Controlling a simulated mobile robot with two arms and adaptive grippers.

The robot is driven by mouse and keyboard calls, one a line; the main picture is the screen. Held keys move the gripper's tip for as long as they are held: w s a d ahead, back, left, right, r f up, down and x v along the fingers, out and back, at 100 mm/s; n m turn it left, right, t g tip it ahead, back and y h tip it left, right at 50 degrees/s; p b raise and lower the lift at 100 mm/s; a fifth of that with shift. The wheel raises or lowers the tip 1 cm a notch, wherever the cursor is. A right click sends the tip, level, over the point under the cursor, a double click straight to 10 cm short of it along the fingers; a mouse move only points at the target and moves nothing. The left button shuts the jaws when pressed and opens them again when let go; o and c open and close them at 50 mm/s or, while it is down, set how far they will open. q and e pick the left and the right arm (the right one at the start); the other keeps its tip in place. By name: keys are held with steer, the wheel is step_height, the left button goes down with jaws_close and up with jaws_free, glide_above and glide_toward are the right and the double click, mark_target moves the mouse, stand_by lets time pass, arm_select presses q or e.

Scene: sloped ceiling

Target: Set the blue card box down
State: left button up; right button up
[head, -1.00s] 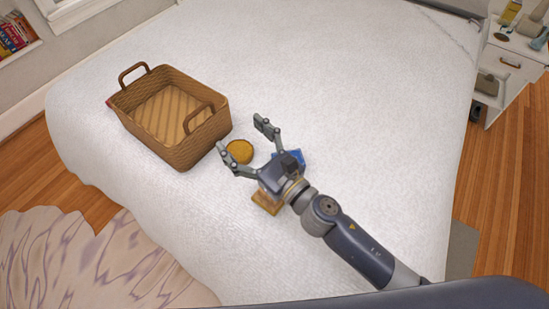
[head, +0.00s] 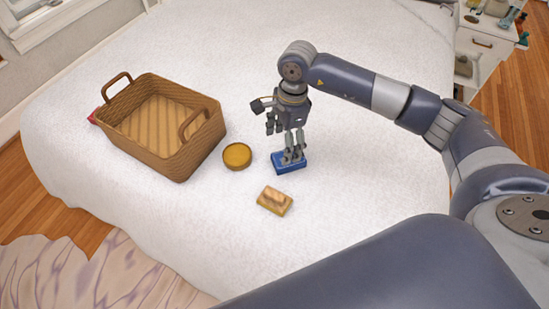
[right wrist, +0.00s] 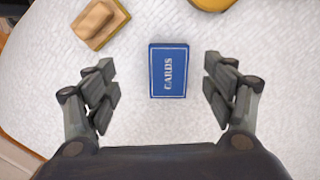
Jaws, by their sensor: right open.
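The blue card box (head: 289,167) lies flat on the white bed, to the right of a round yellow-brown object. Its label "CARDS" shows in the right wrist view (right wrist: 168,72). My right gripper (head: 292,156) points down over the card box, its fingers overlapping the box's far part in the head view. In the right wrist view the fingers are spread wide, with the box between them in the picture and a gap on each side. The gripper is open and holds nothing. My left gripper is not in view.
A wicker basket (head: 207,143) with two handles stands left on the bed (head: 215,45). The round yellow-brown object (head: 237,155) and a small tan block-like object (head: 275,201) lie near the box. A white nightstand (head: 482,42) stands at the upper right. The far bed is clear.

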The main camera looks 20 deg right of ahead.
mark_target(276, 157)
steer(key=shift+m+h, duration=0.4)
steer(key=shift+h, duration=0.2)
steer(key=f, duration=0.1)
steer(key=d+f, duration=0.2)
steer(key=f, duration=0.1)
steer(key=shift+w+d+p, duration=0.2)
steer(key=shift+w+p, duration=0.1)
steer(key=shift+w, duration=0.05)
steer(key=f, duration=0.3)
steer(key=f+p, duration=0.1)
steer(key=f, duration=0.1)
steer(key=shift+w+f, duration=0.25)
steer(key=shift+f, duration=0.1)
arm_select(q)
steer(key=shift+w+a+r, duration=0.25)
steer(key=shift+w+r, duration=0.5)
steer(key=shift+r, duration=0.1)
arm_select(e)
steer(key=c, duration=1.3)
steer(key=shift+c, duration=0.3)
